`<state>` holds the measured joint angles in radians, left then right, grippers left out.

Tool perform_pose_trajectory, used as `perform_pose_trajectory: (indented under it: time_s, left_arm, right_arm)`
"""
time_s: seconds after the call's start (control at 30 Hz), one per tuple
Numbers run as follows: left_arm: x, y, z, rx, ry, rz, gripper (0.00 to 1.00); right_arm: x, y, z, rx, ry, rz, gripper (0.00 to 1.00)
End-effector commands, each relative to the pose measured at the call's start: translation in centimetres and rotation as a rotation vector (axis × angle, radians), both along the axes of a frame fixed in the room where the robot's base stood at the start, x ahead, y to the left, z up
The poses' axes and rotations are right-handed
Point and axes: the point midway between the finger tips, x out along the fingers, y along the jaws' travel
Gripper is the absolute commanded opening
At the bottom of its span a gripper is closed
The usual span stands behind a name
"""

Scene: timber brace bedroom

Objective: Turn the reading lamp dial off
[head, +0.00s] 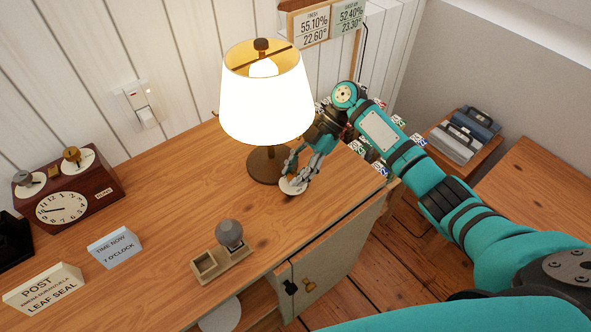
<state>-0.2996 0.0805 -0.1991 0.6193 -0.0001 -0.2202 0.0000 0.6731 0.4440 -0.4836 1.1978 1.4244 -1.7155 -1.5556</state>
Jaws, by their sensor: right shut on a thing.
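The reading lamp (267,105) stands on the wooden desk, its cream shade glowing brightly and the bulb lit inside. Its dark round base (262,166) rests on the desk top. The pale round dial (293,187) sits on the desk just right of the base, near the front edge. My right gripper (296,175) reaches down to it from the right and is shut on the dial, its fingers covering part of it. Which way the dial is turned cannot be seen. My left gripper is not in view.
A wooden clock box (62,208), a "time now" sign (115,247) and a "leaf seal" sign (44,289) stand on the left of the desk (180,190). A stamp with a grey knob (229,235) is near the front edge. A wall switch (141,107) is behind.

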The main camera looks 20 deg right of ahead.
Motion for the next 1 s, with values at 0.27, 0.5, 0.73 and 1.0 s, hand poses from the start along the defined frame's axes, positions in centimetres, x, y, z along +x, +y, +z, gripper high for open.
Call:
perform_pose_trajectory:
  time_s: [0.27, 0.5, 0.73, 1.0]
  left_arm:
    - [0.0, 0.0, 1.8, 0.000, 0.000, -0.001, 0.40]
    - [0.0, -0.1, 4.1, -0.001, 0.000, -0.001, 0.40]
    - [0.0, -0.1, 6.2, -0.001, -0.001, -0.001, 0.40]
    - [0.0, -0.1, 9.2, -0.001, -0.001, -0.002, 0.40]
  right_arm:
    - [-0.2, -0.1, 0.4, 0.000, -0.001, -0.129, 0.00]
    - [-0.4, -0.1, 0.5, -0.001, -0.002, -0.337, 0.00]
    - [-0.6, 0.0, 0.6, -0.001, -0.001, -0.556, 0.00]
    - [-0.8, 0.1, 0.7, 0.001, -0.001, -0.813, 0.00]
